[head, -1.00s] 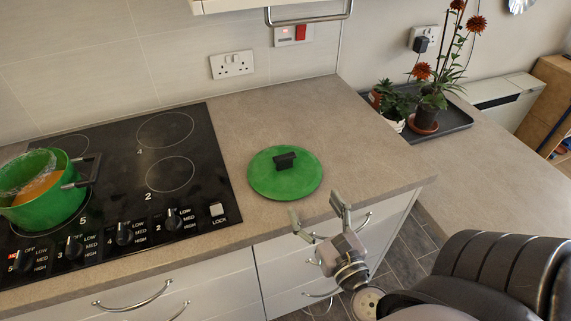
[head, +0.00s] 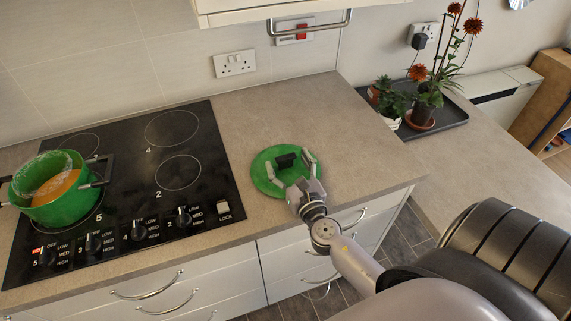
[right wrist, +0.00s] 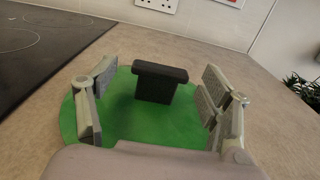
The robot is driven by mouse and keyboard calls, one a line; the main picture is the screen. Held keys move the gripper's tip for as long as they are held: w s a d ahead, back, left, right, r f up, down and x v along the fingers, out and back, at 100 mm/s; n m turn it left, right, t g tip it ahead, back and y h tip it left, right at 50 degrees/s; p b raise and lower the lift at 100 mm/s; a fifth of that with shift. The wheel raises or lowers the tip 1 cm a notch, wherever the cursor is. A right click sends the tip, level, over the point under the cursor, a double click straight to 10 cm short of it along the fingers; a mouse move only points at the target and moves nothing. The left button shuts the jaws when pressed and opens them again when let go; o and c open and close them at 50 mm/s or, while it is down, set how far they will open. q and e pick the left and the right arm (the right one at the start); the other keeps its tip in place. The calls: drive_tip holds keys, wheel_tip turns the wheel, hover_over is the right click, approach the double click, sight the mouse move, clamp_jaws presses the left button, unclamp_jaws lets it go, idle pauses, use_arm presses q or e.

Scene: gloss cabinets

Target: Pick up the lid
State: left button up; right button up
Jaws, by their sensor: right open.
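The green lid (head: 263,177) lies flat on the worktop to the right of the hob, its black knob (head: 286,160) upward. My right gripper (head: 291,165) is open over the lid, its fingers on either side of the knob and apart from it. In the right wrist view the knob (right wrist: 158,82) stands between the open fingers, a little beyond them, with the green lid (right wrist: 120,118) below. The near part of the lid is hidden by my gripper. My left gripper is not in view.
A green pot (head: 68,205) with orange contents stands on the black hob (head: 140,180) at left. Potted plants stand on a dark tray (head: 449,118) at right. A cupboard with a metal rail (head: 310,27) hangs above. The worktop (head: 300,110) behind the lid is clear.

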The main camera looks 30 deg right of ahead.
drive_tip(key=shift+w+d, duration=0.1)
drive_tip(key=shift+w, duration=0.3)
drive_tip(key=shift+s, duration=0.1)
drive_tip(key=shift+c, duration=0.2)
drive_tip(key=shift+c, duration=0.6)
drive_tip(key=c, duration=1.5)
drive_tip(key=shift+r, duration=0.15)
